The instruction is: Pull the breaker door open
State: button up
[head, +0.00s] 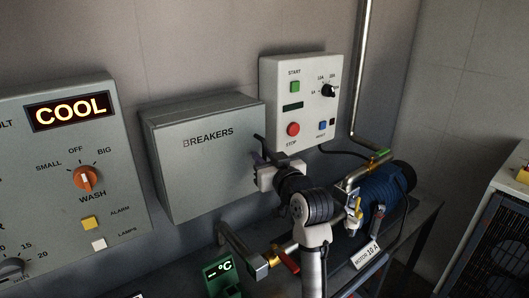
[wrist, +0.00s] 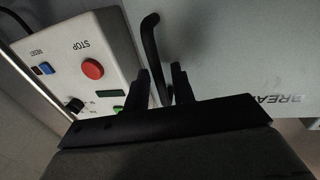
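The breaker box is a grey cabinet with a door marked BREAKERS (head: 205,165), on the wall in the head view. The door looks closed. Its lettered face also shows at the right of the wrist view (wrist: 250,50). A black bar handle (wrist: 151,45) stands near the door's edge beside the control box. My gripper (wrist: 162,80) is at the handle, with its two dark fingers apart and the handle's lower end between them. Gaps seem to show beside the handle, so I see no firm grip. In the head view my gripper (head: 262,160) hides part of the door's right edge.
A white control box (head: 310,75) with START and STOP buttons is close right of the breaker box. A COOL panel (head: 70,170) stands at left. Below are pipes with valves, a blue motor (head: 378,205) and a small green display (head: 220,275).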

jog(key=shift+w+a, duration=0.1)
jog(key=shift+w, duration=0.2)
grip_shut()
jog(key=shift+s, duration=0.2)
